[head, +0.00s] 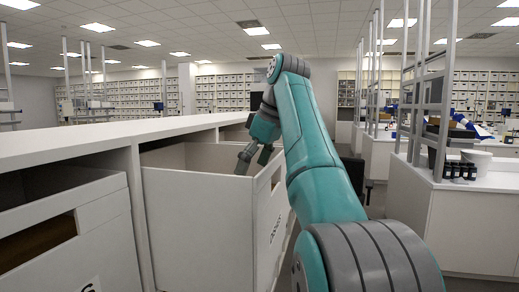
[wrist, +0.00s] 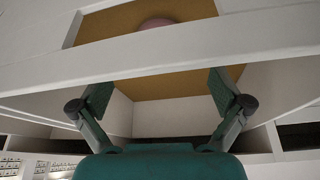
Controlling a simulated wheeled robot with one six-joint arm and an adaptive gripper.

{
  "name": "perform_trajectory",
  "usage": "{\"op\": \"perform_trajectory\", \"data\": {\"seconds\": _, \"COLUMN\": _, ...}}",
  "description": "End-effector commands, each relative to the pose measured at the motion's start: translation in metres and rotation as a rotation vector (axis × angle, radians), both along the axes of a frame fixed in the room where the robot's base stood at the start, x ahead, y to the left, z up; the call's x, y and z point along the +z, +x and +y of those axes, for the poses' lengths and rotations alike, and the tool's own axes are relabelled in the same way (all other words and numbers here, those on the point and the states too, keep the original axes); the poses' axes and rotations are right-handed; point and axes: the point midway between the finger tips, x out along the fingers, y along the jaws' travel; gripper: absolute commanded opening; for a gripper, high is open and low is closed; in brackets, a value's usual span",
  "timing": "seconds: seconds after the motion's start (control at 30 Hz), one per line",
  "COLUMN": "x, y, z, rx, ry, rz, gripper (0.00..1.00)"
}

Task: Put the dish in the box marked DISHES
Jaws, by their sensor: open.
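A pinkish rounded thing, which may be the dish (wrist: 157,22), lies on the tan floor of a white open box in the wrist view. Only part of it shows. In the head view this white box (head: 195,225) is pulled out from the white unit, and its inside floor is hidden. A dark label on its side is too oblique to read. My gripper (head: 253,158) is over the box's open top, near its right wall. In the wrist view my gripper (wrist: 160,86) has its fingers wide apart with nothing between them.
Another white box (head: 62,225) with a cut-out slot stands at the left; only the end of its label shows. The white counter top (head: 100,138) runs above the boxes. A bench (head: 440,215) with dark jars (head: 458,171) stands at the right, beyond an aisle.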

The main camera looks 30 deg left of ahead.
Motion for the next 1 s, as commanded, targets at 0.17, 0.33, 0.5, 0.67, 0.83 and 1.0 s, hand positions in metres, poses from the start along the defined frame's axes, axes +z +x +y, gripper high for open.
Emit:
{"op": "perform_trajectory", "data": {"seconds": 0.17, "x": 0.028, "y": 0.0, "z": -0.011, "rx": -0.001, "ry": 0.0, "rz": 0.0, "gripper": 1.0}}
{"op": "perform_trajectory", "data": {"seconds": 0.33, "x": 0.042, "y": 0.0, "z": -0.017, "rx": 0.0, "ry": 0.0, "rz": 0.001, "gripper": 1.0}}
{"op": "perform_trajectory", "data": {"seconds": 0.5, "x": 0.049, "y": 0.0, "z": -0.02, "rx": -0.001, "ry": 0.0, "rz": 0.001, "gripper": 1.0}}
{"op": "perform_trajectory", "data": {"seconds": 0.67, "x": 0.052, "y": 0.0, "z": -0.022, "rx": 0.0, "ry": -0.001, "rz": 0.001, "gripper": 1.0}}
{"op": "perform_trajectory", "data": {"seconds": 0.83, "x": 0.052, "y": 0.0, "z": -0.022, "rx": 0.0, "ry": -0.001, "rz": 0.001, "gripper": 1.0}}
{"op": "perform_trajectory", "data": {"seconds": 1.0, "x": 0.052, "y": 0.0, "z": -0.022, "rx": 0.0, "ry": -0.001, "rz": 0.001, "gripper": 1.0}}
